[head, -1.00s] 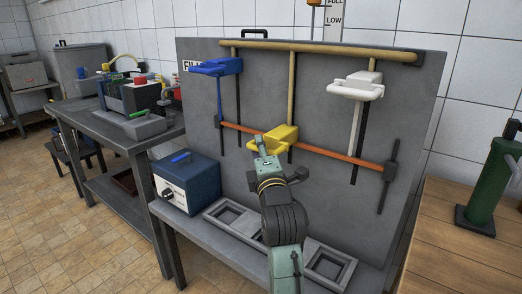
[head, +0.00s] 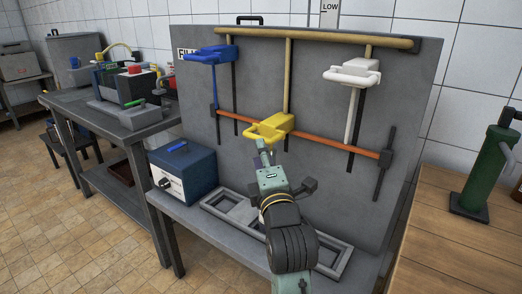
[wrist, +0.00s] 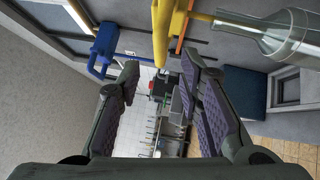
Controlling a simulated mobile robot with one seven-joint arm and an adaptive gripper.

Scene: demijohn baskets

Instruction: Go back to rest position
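My gripper (head: 264,150) is in front of the grey panel, just below the yellow holder (head: 274,127) in the head view. In the wrist view my gripper (wrist: 158,75) has its two purple-padded fingers spread apart with nothing between them. The yellow holder (wrist: 165,18) shows beyond the fingers at the top, apart from them. A clear glass vessel (wrist: 285,35) is at the upper right of the wrist view; I cannot make it out in the head view.
A blue holder (head: 212,54) and a white holder (head: 352,73) hang on the panel (head: 335,190). A blue box (head: 183,172) stands on the ledge left of my arm. A green cylinder (head: 485,175) stands on the wooden table (head: 450,245). Open floor (head: 85,245) is at lower left.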

